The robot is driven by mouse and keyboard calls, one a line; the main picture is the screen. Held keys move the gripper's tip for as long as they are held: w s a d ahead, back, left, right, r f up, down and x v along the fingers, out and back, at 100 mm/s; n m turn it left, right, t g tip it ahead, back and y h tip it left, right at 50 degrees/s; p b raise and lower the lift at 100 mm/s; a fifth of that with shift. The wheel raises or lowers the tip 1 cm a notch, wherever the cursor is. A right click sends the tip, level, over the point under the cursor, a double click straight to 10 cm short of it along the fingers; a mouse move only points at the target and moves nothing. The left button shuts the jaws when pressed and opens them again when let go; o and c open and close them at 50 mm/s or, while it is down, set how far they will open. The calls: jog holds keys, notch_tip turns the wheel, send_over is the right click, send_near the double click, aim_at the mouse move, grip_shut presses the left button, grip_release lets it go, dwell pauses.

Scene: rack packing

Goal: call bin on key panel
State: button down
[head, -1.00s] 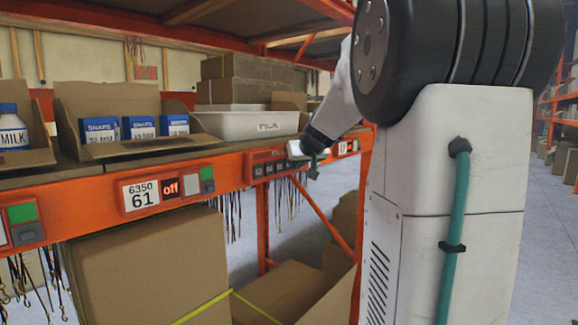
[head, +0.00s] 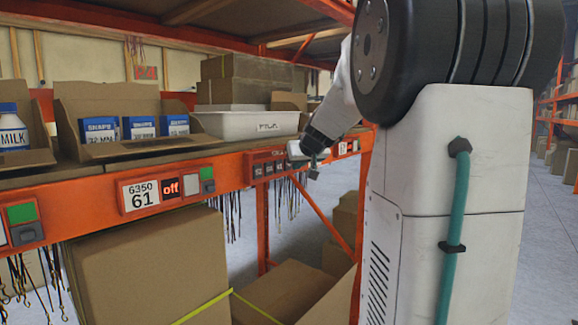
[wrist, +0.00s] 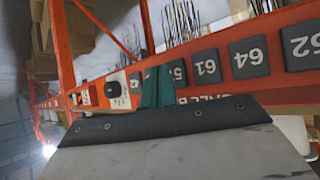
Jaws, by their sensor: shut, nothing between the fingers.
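The key panel (head: 268,165) is an orange strip on the front of the shelf beam, with a row of dark square keys. In the wrist view the panel lies tilted, and its keys 52 (wrist: 301,45), 64 (wrist: 249,58) and 61 (wrist: 206,67) show. Another key beside the fingers is partly hidden. Panel lettering starting "CALL B" is partly covered by my gripper. Contact cannot be told.
A white tote (head: 245,122) and an open carton of blue boxes (head: 140,127) stand on the shelf above. A label module reading 6350 61 (head: 140,193) is left of the panel. Cords hang below the beam. Large cartons (head: 150,265) stand underneath.

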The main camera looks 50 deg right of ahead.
jog(key=shift+w, duration=0.45)
jog(key=shift+w, duration=0.4)
dwell(0.7)
jog(key=shift+s, duration=0.85)
jog(key=shift+s+d, duration=0.2)
jog(key=shift+s, duration=2.3)
